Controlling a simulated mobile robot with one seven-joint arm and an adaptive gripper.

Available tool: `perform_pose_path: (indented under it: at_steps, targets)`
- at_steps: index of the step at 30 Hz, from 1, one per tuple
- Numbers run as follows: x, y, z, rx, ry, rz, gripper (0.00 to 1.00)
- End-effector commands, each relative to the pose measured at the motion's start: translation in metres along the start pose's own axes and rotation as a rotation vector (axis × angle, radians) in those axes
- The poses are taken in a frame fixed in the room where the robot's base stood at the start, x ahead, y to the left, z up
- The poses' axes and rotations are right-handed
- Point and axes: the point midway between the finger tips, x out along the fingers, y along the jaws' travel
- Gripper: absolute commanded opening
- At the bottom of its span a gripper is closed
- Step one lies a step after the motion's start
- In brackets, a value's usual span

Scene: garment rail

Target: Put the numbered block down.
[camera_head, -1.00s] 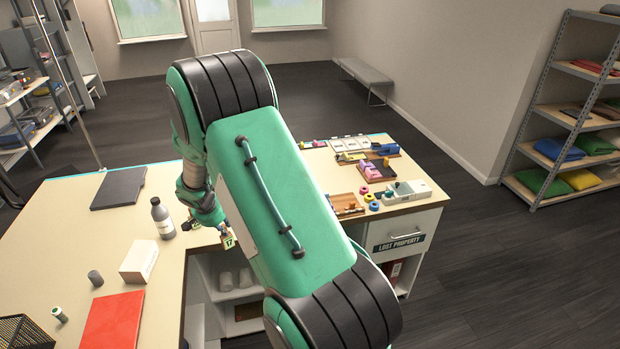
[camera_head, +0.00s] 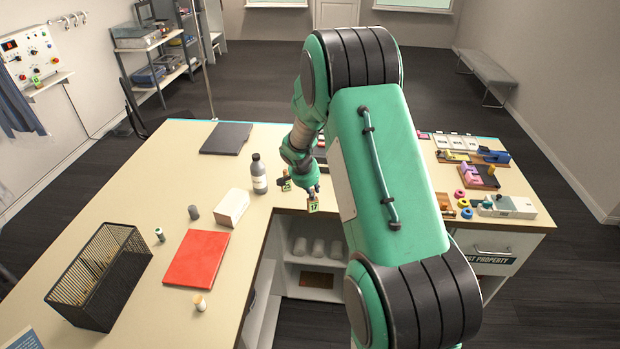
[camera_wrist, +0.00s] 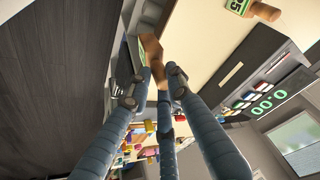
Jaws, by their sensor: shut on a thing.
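The numbered block (camera_head: 313,206), a small tan piece with a green face reading 17, hangs at my gripper (camera_head: 312,192). My gripper is shut on it and points down near the counter's inner edge. In the wrist view the block shows as a brown wooden piece (camera_wrist: 151,48) between the fingers; its number is hidden there. Whether it touches the counter (camera_head: 150,190) I cannot tell; it appears held up at the edge. A second green-faced block (camera_head: 285,184) is on the counter just left of my gripper. In the wrist view a green 15 tag (camera_wrist: 238,6) shows.
A grey bottle (camera_head: 259,174), a white box (camera_head: 232,207) and a red folder (camera_head: 197,258) are on the counter left of my gripper. A wire basket (camera_head: 100,280) is at front left. Open shelves (camera_head: 310,270) lie below the edge. Bare counter lies between bottle and dark pad (camera_head: 226,138).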

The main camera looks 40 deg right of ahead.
Motion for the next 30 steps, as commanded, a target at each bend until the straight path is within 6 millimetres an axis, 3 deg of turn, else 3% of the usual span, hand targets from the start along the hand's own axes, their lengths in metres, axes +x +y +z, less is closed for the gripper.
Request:
perform_pose_path:
  at_steps: [30]
  targets:
    - [0.05,-0.081,-0.082,-0.001,0.0,0.0,0.0]
